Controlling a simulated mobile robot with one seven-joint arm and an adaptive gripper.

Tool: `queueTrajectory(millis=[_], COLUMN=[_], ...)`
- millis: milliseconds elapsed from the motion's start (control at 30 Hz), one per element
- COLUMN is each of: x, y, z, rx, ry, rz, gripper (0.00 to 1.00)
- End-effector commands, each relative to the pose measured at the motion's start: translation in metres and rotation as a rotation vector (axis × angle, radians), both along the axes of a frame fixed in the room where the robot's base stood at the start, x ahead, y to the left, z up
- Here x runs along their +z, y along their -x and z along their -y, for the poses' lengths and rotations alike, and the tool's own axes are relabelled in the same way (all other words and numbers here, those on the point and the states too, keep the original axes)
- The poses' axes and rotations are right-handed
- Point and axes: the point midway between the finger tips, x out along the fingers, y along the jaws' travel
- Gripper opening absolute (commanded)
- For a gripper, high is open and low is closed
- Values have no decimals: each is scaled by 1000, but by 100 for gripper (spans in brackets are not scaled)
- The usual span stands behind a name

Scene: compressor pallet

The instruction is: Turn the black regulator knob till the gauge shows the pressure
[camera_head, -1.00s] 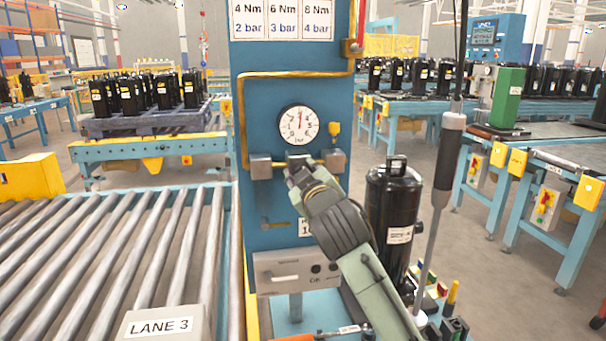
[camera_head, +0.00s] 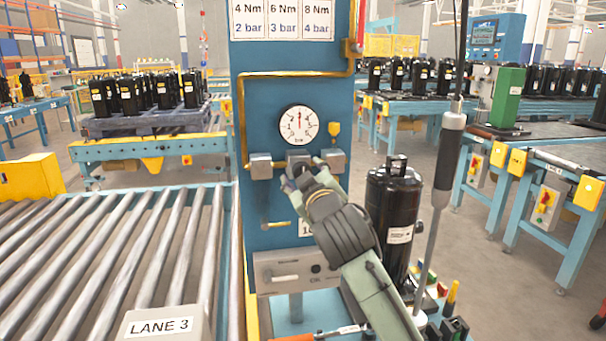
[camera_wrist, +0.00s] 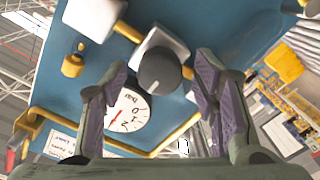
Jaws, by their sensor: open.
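The black regulator knob (camera_wrist: 159,70) is round and sits on a grey block in the wrist view. My gripper (camera_wrist: 163,76) is open, with one finger on each side of the knob and visible gaps between. In the head view my gripper (camera_head: 304,177) is just below the regulator block (camera_head: 298,156) and hides much of the knob. The round white gauge (camera_head: 299,124) is above it on the blue panel. Its red needle points about straight up, but the exact reading is too small to tell. Part of the gauge (camera_wrist: 126,112) shows between the fingers in the wrist view.
A yellow pipe (camera_head: 300,74) runs across the panel and down its left side. Grey blocks (camera_head: 261,166) flank the regulator. A black compressor (camera_head: 392,205) stands right of my arm. The roller conveyor (camera_head: 110,250) lies at left. A setting chart (camera_head: 282,20) hangs above.

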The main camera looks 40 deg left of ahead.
Motion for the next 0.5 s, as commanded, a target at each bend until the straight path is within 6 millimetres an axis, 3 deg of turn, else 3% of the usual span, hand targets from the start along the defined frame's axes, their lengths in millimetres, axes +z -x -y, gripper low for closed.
queueTrajectory(millis=[300, 500], x=[2, 3], y=[43, 61], z=[53, 74], rx=[0, 0], ry=[-2, -2], rz=[1, 1], gripper=[54, 54])
